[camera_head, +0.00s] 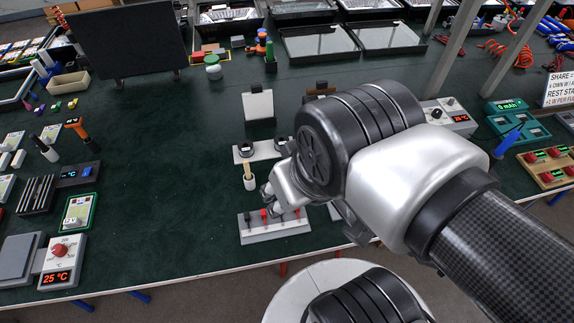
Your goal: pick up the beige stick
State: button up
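A beige stick (247,169) stands nearly upright in a small white cup (250,183) on the dark green table. Only its upper part shows above the cup's rim. My gripper (270,194) is just to the right of the cup and slightly nearer the table's front edge in the picture. My wrist and arm hide most of it. I cannot tell whether its fingers are open or shut, or whether they touch the cup. The stick looks free of the gripper.
A grey strip with red and black pegs (275,228) lies in front of the cup. A white holder with dark round sockets (262,150) is behind it. A white panel on a black stand (258,105) stands farther back. The table left of the cup is clear.

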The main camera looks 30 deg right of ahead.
aim_at(246, 161)
jog(key=j+z, duration=0.2)
jog(key=j, duration=0.35)
jog(key=k+j+z, duration=0.2)
jog(key=j, duration=0.35)
jog(key=j+z, duration=0.15)
jog(key=j, duration=0.35)
